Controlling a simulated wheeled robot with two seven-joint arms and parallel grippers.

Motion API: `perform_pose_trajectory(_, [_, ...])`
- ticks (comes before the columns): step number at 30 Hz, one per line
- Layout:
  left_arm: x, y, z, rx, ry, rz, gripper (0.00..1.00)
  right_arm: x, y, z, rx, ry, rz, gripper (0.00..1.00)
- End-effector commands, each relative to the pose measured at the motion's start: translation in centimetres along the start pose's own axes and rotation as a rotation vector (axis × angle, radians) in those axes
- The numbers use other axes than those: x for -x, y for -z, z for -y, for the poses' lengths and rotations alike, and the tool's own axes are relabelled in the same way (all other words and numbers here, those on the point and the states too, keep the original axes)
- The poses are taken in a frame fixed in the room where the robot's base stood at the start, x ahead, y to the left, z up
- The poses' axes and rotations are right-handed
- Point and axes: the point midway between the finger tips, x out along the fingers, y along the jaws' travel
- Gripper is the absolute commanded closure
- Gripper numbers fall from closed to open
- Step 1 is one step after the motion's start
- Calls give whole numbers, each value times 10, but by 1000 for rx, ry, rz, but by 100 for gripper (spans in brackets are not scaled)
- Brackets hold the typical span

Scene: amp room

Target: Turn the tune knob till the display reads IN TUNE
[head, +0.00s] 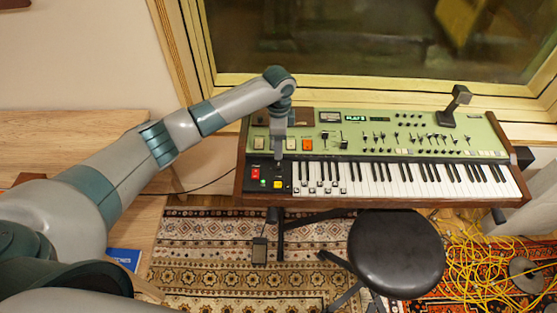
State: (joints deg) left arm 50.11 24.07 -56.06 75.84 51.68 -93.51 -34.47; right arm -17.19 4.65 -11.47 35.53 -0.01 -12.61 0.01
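The keyboard synth (470,140) has a green panel and stands below the window. A small display (355,118) on the panel shows lit green text, too small to read surely. My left gripper (278,154) points down at the left end of the panel, just above the black block with coloured buttons (277,184). Its fingertips are too small to tell open from shut, and I cannot tell whether they touch anything. I cannot pick out which control is the tune knob; it may be hidden behind my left gripper. My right gripper is not in view.
A black round stool (396,250) stands in front of the keys. Tangled yellow cables (485,268) lie on the floor at the right. A dark stalk-like object (455,105) stands on the panel's back right. A wooden bench (75,124) is at the left.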

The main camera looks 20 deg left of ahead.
Motion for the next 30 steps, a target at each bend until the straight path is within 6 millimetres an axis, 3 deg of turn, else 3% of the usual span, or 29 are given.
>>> perform_pose_trajectory(9, [-56,0,-1,2,-3,2,62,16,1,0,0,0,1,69])
perform_pose_trajectory(15, [-82,0,0,1,-2,2,62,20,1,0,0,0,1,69])
perform_pose_trajectory(21, [-93,-1,-1,0,-1,2,62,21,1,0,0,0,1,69])
perform_pose_trajectory(30, [-94,-1,0,0,0,1,62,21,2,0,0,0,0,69])
